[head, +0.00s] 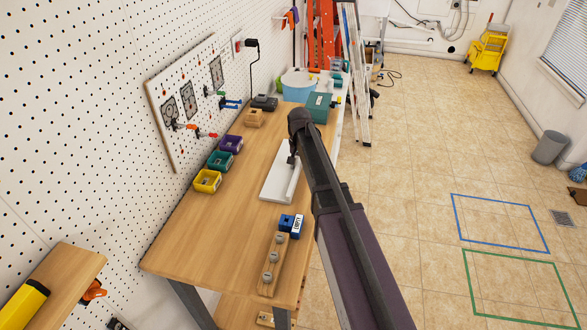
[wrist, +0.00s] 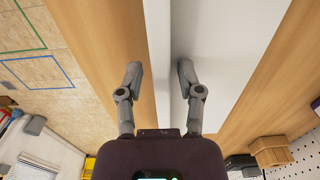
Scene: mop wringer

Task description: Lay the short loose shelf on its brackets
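A white board with a raised strip along its right side, which looks like the short loose shelf (head: 279,181), lies on the wooden workbench. My gripper (head: 292,158) is above its far part, partly hidden by my arm. In the wrist view my gripper (wrist: 159,74) is open, with one finger on each side of the narrow strip of the shelf (wrist: 157,35). The right finger is over the wide white face, the left one over the wood. I cannot tell if either finger touches it. I cannot make out the brackets.
Yellow (head: 207,182), teal (head: 219,160) and purple (head: 231,144) bins line the pegboard side. A blue box (head: 291,223) and a wooden block with knobs (head: 272,266) are nearer. A teal box (head: 317,108) and pale blue tub (head: 298,85) stand beyond. The bench's near left is clear.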

